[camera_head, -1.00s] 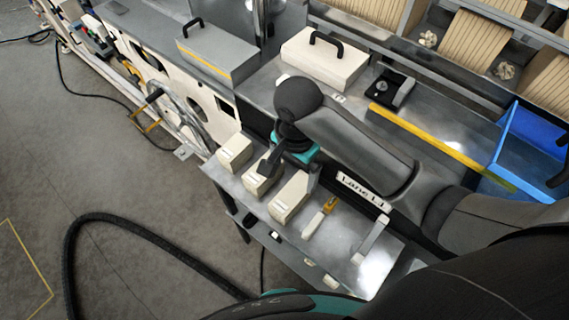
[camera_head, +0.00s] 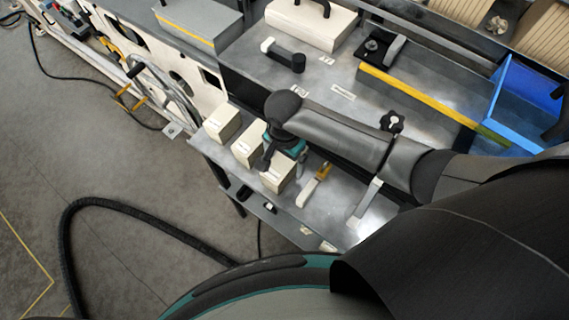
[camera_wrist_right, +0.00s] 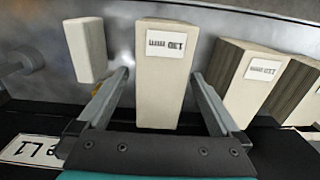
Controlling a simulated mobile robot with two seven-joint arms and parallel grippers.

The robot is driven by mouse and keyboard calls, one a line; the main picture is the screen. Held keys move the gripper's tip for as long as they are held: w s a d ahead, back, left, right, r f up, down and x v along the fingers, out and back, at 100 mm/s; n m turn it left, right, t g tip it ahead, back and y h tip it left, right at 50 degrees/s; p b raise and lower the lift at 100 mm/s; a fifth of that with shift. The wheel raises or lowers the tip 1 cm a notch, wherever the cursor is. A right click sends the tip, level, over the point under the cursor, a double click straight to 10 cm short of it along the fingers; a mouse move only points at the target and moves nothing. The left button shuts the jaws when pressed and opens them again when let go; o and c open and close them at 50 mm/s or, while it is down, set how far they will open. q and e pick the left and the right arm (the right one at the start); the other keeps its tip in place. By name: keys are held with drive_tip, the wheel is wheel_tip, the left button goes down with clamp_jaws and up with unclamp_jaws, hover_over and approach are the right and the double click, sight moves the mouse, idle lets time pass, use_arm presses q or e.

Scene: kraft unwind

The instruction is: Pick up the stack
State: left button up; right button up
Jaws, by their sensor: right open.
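Three cream stacks with small white labels stand in a row on the metal shelf: the far-left one (camera_head: 222,122), the middle one (camera_head: 248,146) and the near one (camera_head: 281,174). My right gripper (camera_head: 266,164) is at the near stack and partly covers it. In the right wrist view the near stack (camera_wrist_right: 160,100) stands between the two open fingers, with a gap visible on each side. The middle stack (camera_wrist_right: 235,85) is to the right there. My left gripper is not in view.
A yellow-and-white tool (camera_head: 315,186) and a pale handle (camera_head: 364,203) lie right of the stacks. A blue bin (camera_head: 510,105), a yellow bar (camera_head: 430,102) and a cream box with a black handle (camera_head: 312,24) are on the bench behind.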

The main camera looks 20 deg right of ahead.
drive_tip(key=shift+w+f, duration=0.1)
drive_tip(key=shift+f, duration=1.3)
drive_tip(key=shift+c, duration=0.2)
drive_tip(key=c, duration=1.5)
